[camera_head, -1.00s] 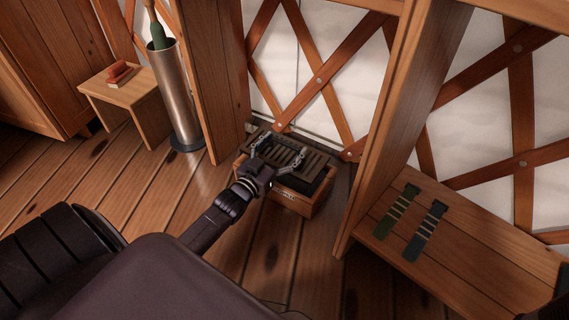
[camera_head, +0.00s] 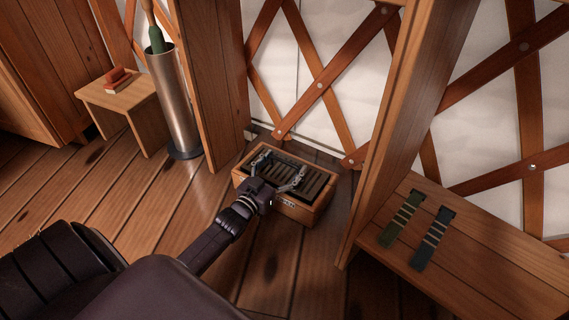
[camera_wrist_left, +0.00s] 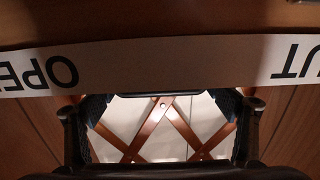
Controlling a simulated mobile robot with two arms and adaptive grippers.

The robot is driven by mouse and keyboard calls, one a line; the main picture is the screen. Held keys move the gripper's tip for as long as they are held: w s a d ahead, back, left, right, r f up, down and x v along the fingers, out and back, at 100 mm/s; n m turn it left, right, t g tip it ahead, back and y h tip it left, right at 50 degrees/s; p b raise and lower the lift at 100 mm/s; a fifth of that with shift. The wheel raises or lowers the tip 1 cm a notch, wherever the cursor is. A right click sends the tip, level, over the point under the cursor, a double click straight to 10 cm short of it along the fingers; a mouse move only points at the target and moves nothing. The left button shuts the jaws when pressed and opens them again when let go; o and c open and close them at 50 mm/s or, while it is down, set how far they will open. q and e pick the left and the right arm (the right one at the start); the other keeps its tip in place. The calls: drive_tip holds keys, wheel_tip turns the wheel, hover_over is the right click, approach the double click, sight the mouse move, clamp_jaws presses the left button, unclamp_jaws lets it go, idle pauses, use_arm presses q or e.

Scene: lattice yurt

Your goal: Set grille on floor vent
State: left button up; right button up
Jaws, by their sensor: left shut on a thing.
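The dark slatted grille (camera_head: 313,183) lies over the opening of the wooden box-shaped floor vent (camera_head: 312,214), in the middle of the head view. It looks about level and within the wooden rim. I cannot tell whether it rests on the vent or hangs just above it. My left gripper (camera_head: 280,169) reaches over the grille from the front left and is shut on it. In the left wrist view the two fingers (camera_wrist_left: 160,125) stand either side, and a pale strip (camera_wrist_left: 165,62) with upside-down lettering crosses in front. My right gripper is not in view.
A wooden post stands behind left of the vent, beside a metal cylinder (camera_head: 173,105) and small stool (camera_head: 120,95). A wooden upright (camera_head: 385,140) and low bench (camera_head: 470,250) with two striped straps stand right. Lattice wall lies behind.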

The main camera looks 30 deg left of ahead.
use_arm(q)
drive_tip(key=shift+f, duration=0.3)
drive_tip(key=o, duration=1.6)
drive_tip(key=shift+c, duration=0.2)
drive_tip(key=shift+r, duration=0.4)
drive_tip(key=s+p, duration=0.7)
drive_tip(key=s, duration=0.5)
drive_tip(key=shift+d+r, duration=0.15)
